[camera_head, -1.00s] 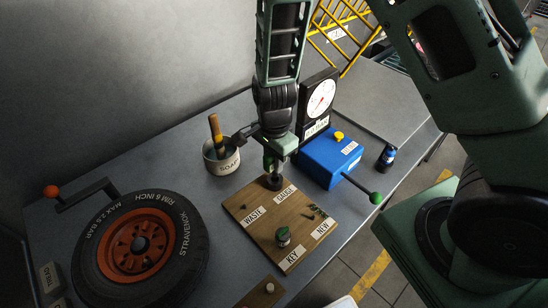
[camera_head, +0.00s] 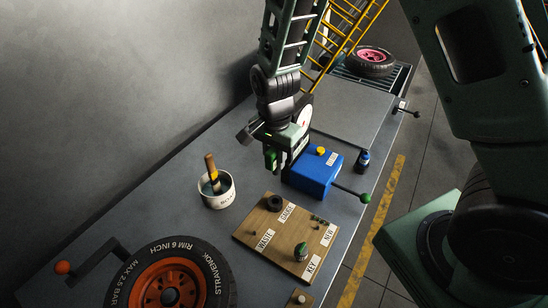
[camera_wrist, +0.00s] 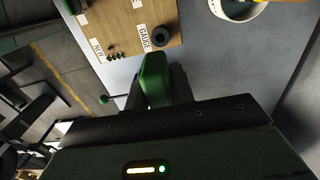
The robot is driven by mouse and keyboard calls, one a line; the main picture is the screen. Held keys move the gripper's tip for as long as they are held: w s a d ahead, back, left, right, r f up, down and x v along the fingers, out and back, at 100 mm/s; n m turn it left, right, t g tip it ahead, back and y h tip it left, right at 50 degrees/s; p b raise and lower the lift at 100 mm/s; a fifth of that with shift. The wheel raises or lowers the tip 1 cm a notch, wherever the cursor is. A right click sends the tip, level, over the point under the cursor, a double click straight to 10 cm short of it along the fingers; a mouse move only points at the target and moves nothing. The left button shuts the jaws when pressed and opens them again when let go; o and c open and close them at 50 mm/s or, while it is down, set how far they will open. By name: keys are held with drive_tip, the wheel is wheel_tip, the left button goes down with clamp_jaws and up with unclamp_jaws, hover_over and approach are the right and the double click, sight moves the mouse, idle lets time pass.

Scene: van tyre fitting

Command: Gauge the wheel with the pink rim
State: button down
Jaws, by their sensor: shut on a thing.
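The wheel with the pink rim (camera_head: 371,57) lies flat on a dark slatted rack at the far end of the bench in the head view. My gripper (camera_head: 277,162) is raised over the bench, left of the blue box and far from that wheel. In the wrist view my gripper (camera_wrist: 160,88) is shut on a green, block-like tool (camera_wrist: 155,78), probably the gauge. The tool's far end is hard to make out. The black ring-shaped holder (camera_head: 275,203) by the GAUGE label on the wooden board (camera_head: 262,218) looks empty.
A wheel with an orange rim (camera_head: 200,258) lies at the front left. A white pot with a brush (camera_head: 218,192), a blue box (camera_head: 314,180) with a green-knobbed lever and a small blue bottle (camera_head: 362,160) stand on the bench. Yellow railing (camera_head: 350,30) is behind.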

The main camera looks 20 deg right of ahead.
sight(275, 173)
drive_tip(key=shift+f+b, duration=2)
drive_tip(key=shift+f, duration=0.95)
drive_tip(key=shift+f+b, duration=3.3)
drive_tip(key=shift+f, duration=1.75)
drive_tip(key=c, duration=1.1)
unclamp_jaws()
drive_tip(key=shift+r, duration=0.1)
